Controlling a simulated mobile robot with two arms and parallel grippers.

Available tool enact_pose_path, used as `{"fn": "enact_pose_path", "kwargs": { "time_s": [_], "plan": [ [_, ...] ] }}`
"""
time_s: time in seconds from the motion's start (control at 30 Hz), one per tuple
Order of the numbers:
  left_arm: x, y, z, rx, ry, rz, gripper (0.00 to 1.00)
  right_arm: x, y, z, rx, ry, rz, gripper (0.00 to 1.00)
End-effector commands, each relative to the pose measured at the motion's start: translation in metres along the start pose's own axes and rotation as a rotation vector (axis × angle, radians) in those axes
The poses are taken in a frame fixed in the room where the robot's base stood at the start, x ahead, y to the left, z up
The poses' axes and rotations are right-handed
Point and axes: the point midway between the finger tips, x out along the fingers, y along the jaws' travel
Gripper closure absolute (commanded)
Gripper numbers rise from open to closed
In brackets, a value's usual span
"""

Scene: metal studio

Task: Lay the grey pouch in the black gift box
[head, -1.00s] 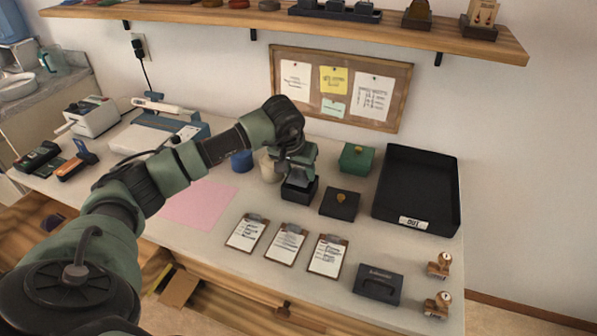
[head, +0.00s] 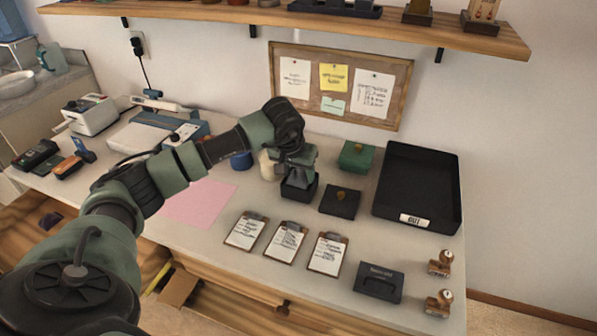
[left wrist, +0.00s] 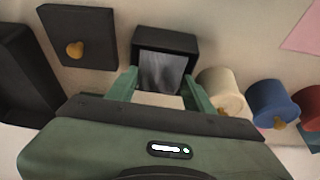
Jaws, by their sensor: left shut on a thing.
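The black gift box (head: 299,192) stands open on the table in the head view, right below my left gripper (head: 299,172). The open box also shows in the left wrist view (left wrist: 181,40), just beyond the fingertips. My left gripper (left wrist: 163,82) is shut on the grey pouch (left wrist: 161,68), which sits between its fingers and reaches into the box opening. I cannot tell whether the pouch touches the box floor. A black lid with a gold knot (head: 340,203) lies flat to the right of the box. My right gripper is not in view.
A green box (head: 356,157) and a large black tray (head: 447,222) stand to the right. Cream (left wrist: 222,92) and blue (left wrist: 271,105) round containers stand close beside the gripper. Several clipboards (head: 285,241) lie in front. A pink sheet (head: 200,203) lies flat to the left.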

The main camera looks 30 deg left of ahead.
Motion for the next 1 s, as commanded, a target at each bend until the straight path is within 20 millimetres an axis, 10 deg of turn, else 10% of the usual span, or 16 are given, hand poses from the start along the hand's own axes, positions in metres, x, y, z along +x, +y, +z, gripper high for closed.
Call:
{"fn": "enact_pose_path", "kwargs": {
  "time_s": [0.23,0.27,0.33,0.73,1.0],
  "plan": [
    [0.0,0.0,0.0,0.0,0.0,0.0,0.87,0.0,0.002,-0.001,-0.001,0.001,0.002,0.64],
    [0.0,0.0,0.0,0.0,0.0,0.0,0.4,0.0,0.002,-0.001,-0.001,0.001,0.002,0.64],
    [0.0,0.0,0.0,0.0,0.0,0.0,0.23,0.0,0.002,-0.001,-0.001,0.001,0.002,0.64],
    [-0.004,0.0,-0.001,0.0,0.002,0.0,0.23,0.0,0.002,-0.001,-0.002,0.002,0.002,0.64],
    [-0.047,0.0,-0.002,0.0,0.005,0.0,0.23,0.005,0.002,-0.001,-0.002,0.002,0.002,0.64]
  ]
}}
